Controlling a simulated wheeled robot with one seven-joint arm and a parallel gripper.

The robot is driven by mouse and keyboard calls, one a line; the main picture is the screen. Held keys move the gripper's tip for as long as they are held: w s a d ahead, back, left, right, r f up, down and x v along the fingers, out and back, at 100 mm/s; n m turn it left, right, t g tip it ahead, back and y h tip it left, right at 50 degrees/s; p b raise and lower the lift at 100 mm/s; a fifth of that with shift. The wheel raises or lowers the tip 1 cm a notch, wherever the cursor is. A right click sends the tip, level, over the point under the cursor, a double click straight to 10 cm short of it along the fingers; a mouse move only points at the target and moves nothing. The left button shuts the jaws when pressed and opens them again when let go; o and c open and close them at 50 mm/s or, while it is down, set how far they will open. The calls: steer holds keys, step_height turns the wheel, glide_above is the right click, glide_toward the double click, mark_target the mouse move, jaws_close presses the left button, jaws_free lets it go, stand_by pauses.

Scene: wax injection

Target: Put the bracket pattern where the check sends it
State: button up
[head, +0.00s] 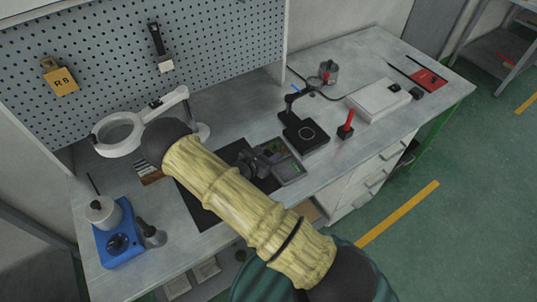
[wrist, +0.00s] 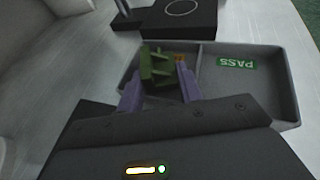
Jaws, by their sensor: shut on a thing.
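My gripper (wrist: 160,84) has purple fingers and is shut on the green bracket pattern (wrist: 155,64). In the wrist view the pattern is over the left compartment of a grey divided tray (wrist: 288,95); I cannot tell whether it touches the tray. A green PASS label (wrist: 237,63) shows upside down in the right compartment, which looks empty. An orange mark (wrist: 180,58) shows partly behind the pattern. In the head view my gripper (head: 262,160) is at the left side of the tray (head: 291,176), and the pattern is hard to make out.
Behind the tray is a black stand with a ring mark (head: 305,133). A red-handled stamp (head: 346,124) and a pale box (head: 379,100) stand to the right. A magnifier lamp (head: 120,134) and a blue unit with a pot (head: 118,240) are left. A dark mat (head: 197,207) lies under my arm.

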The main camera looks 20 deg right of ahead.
steer(key=shift+s+a+f, duration=0.1)
steer(key=shift+s+f, duration=0.4)
steer(key=shift+f, duration=0.4)
steer(key=o, duration=0.7)
steer(key=shift+w+r+p, duration=0.15)
steer(key=shift+r+p, duration=0.3)
steer(key=shift+r, duration=0.15)
steer(key=v, duration=0.4)
steer(key=b+v, duration=0.1)
steer(key=v, duration=0.3)
steer(key=b+v, duration=0.1)
steer(key=v, duration=0.3)
steer(key=shift+w+r, duration=0.25)
steer(key=shift+w, duration=0.05)
